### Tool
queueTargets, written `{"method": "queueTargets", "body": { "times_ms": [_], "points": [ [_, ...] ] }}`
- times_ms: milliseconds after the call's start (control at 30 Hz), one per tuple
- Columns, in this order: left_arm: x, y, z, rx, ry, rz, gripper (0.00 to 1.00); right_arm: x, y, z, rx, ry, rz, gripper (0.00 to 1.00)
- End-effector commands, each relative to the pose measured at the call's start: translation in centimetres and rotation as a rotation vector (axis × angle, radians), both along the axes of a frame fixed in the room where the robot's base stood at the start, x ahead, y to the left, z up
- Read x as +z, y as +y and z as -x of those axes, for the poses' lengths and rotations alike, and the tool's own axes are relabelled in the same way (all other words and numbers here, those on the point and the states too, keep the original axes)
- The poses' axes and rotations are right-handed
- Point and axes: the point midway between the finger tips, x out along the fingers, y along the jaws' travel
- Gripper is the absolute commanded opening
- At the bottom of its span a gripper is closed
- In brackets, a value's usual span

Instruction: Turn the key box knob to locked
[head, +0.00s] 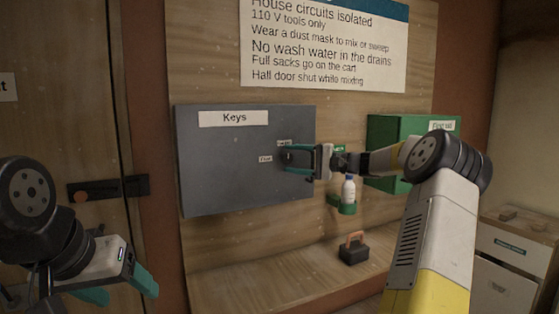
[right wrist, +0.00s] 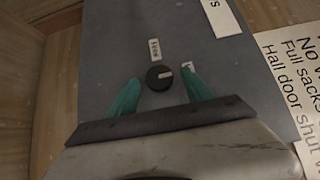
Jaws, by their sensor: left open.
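The grey key box (head: 222,165) with its "Keys" label hangs on the wooden board. Its round black knob (right wrist: 156,80) has a pale mark that points right in the right wrist view, towards a small label (right wrist: 188,66) partly hidden by a finger. Another small label, seemingly "Free" (right wrist: 154,49), sits above the knob there. My right gripper (head: 286,158) is at the box front, its teal fingers (right wrist: 162,92) open on either side of the knob with visible gaps. My left gripper (head: 122,291) is open and empty at the lower left, far from the box.
A green first aid box (head: 385,130) hangs right of the key box, with a small white bottle (head: 349,188) in a green holder below. A black padlock-like block (head: 353,250) with an orange handle stands on the ledge. A door with a dark latch (head: 108,188) is at left.

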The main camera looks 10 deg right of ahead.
Motion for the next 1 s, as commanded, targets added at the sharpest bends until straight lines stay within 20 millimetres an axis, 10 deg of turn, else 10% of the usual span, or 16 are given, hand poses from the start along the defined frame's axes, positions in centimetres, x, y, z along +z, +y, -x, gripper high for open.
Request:
{"method": "queueTargets", "body": {
  "times_ms": [1000],
  "points": [
    [0.0, 0.0, 0.0, 0.000, 0.000, 0.000, 0.67, -0.1, -6.5, 4.4, 0.001, 0.000, 0.001, 0.58]
  ]
}}
